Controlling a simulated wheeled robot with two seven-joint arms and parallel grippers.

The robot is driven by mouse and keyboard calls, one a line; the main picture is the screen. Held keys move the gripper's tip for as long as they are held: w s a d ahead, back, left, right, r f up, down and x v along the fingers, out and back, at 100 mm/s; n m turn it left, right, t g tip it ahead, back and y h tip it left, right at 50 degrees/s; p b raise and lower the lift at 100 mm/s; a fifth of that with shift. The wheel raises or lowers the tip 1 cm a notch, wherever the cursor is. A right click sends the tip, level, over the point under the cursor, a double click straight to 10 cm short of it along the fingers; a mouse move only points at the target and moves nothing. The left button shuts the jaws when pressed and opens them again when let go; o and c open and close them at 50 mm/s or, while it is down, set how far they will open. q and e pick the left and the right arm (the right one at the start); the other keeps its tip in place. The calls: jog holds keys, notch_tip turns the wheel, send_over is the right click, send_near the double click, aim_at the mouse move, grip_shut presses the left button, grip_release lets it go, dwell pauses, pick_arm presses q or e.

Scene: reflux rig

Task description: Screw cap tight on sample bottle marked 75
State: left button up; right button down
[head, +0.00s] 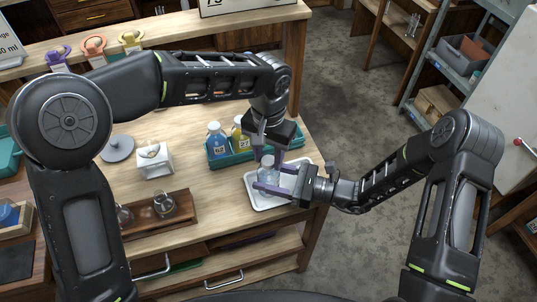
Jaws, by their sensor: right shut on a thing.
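A clear bottle (268,174) stands upright over the white tray (258,206) at the table's right front corner. Its label is not readable here. My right gripper (272,184) comes in from the right and is shut on the bottle's body, one finger on each side. My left gripper (268,156) points down from above at the bottle's top, its purple fingers on either side of it. The cap cannot be made out between these fingers, and I cannot tell whether they grip it.
A green tray (222,162) behind holds a blue bottle (217,141) and a yellow bottle (240,134). A white block-shaped stand (154,165), a grey round base (118,150) and a wooden tray (180,218) with glass flasks are farther left. Bare tabletop lies between them.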

pick_arm(q)
grip_shut()
dwell(0.3)
jog(key=shift+o, duration=2.4)
grip_release()
jog(key=shift+r, duration=0.1)
notch_tip(320, 180, up, 12)
pick_arm(e)
jog(key=shift+c, duration=2.4)
grip_release()
